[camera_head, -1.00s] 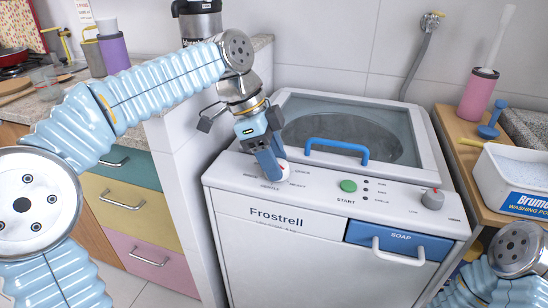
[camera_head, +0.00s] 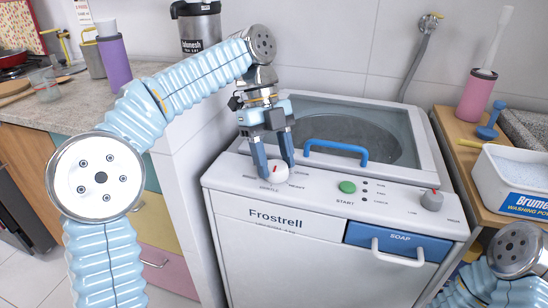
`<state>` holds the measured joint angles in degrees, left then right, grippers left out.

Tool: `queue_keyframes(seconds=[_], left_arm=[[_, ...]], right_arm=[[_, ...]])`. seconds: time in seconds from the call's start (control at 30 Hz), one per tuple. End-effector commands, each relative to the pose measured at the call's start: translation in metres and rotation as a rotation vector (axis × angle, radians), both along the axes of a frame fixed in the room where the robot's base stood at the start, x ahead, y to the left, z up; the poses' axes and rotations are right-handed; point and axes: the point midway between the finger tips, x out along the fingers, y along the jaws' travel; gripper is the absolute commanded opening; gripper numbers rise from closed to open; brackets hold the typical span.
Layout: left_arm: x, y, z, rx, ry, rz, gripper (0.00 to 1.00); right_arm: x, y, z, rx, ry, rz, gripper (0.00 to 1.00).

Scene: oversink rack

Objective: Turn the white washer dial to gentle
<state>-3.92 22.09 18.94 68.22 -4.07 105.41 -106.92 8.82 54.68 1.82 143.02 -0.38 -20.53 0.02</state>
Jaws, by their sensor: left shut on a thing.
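The white washer dial (camera_head: 270,173) sits at the left of the washer's control panel (camera_head: 315,188). Small printed words ring it, and one below it appears to read "gentle". A small red mark shows on the dial. My left gripper (camera_head: 274,169) points down over the dial, its two blue fingers on either side of it, shut on it. My right arm (camera_head: 515,252) shows only in the lower right corner; its gripper is out of view.
The panel also holds a green start button (camera_head: 348,187) and a grey knob (camera_head: 432,200). A blue lid handle (camera_head: 336,151) stands close right of my left gripper. A soap drawer (camera_head: 399,243) is in the front. A washing powder box (camera_head: 512,180) stands at right.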

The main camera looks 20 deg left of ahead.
Motion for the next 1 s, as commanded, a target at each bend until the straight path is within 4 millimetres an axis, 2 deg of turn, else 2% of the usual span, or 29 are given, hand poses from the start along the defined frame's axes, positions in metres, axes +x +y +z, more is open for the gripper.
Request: queue_keyframes(seconds=[0.3,0.77,0.8,0.9,1.0], left_arm=[[0.0007,0.0001,-0.0016,0.003,0.003,-0.087,0.21],[0.0006,0.0000,-0.0017,0.004,0.002,-0.097,0.21],[0.0006,0.0000,-0.0017,0.003,0.002,-0.097,0.57],[0.0006,-0.0001,-0.0013,0.003,0.002,-0.097,0.73],[0.0006,-0.0003,-0.0009,0.002,0.001,-0.097,0.75]], right_arm=[[0.0000,0.0000,-0.0003,0.000,0.000,0.000,0.44],[0.0000,0.0000,-0.0004,0.000,0.000,0.000,0.44],[0.0000,0.0000,-0.0004,0.000,0.000,0.000,0.44],[0.0000,0.0000,-0.0003,0.000,0.000,0.000,0.44],[0.0000,0.0000,-0.0002,0.000,0.000,0.000,0.44]])
